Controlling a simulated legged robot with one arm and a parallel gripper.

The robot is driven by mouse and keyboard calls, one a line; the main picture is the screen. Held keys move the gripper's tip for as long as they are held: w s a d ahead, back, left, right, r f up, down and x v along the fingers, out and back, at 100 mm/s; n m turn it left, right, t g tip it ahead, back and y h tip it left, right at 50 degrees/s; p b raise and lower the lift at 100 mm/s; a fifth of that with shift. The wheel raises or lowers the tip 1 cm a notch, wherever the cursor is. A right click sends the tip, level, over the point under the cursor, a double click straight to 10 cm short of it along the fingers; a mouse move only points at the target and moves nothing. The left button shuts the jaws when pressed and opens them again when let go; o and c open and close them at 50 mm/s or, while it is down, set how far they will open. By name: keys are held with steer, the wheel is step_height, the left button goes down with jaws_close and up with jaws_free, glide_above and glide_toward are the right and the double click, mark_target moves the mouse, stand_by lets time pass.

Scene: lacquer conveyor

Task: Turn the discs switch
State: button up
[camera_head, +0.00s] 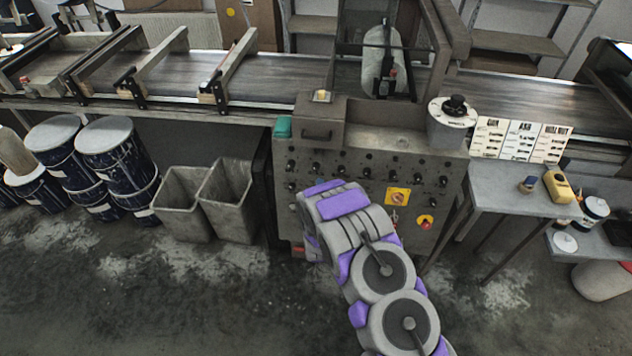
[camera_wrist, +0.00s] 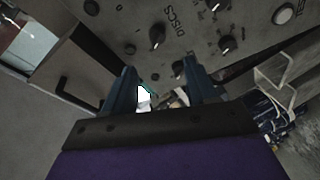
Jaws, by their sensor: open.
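The grey control panel (camera_head: 345,170) carries rows of small dark knobs. In the wrist view, the lettering DISCS appears turned sideways on the panel, with a dark knob with a pale mark, the discs switch (camera_wrist: 157,36), beside it. My gripper (camera_wrist: 160,66) is open, with its two blue fingers spread apart and nothing held between them. The discs switch lies beyond the fingertips, roughly in line with the gap, and appears apart from them. In the head view, my arm covers the panel's lower left part and I cannot make out the fingers or the DISCS label.
Other knobs, including one at the right (camera_wrist: 224,42), stand close by on the panel. A yellow-plated switch (camera_head: 397,196) and a red knob on yellow (camera_head: 424,222) sit right of my arm. Grey bins (camera_head: 228,200) stand left; a side table (camera_head: 500,195) stands right.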

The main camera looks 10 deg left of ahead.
steer(key=f+p+v, duration=0.1)
steer(key=v, duration=0.5)
steer(key=shift+s+r, duration=0.25)
steer(key=shift+r, duration=0.2)
steer(key=w+d+r+m+g+h, duration=0.1)
steer(key=d+r+m+g+h, duration=0.1)
steer(key=d+r+m+g, duration=0.45)
steer(key=s+d+r+m+g, duration=0.2)
steer(key=s+d+r, duration=0.2)
steer(key=s+r, duration=0.55)
steer(key=s+d+r+m+g, duration=0.2)
steer(key=s+r, duration=0.3)
steer(key=s, duration=0.7)
steer(key=s+d+r+m+g, duration=0.2)
steer(key=s+d+r+g, duration=0.2)
steer(key=s, duration=0.8)
steer(key=s+d+r+m+g, duration=0.3)
steer(key=s+r, duration=0.4)
steer(key=s, duration=0.6)
steer(key=shift+d+r+h, duration=0.3)
steer(key=shift+d+h, duration=0.05)
steer(key=shift+h, duration=0.05)
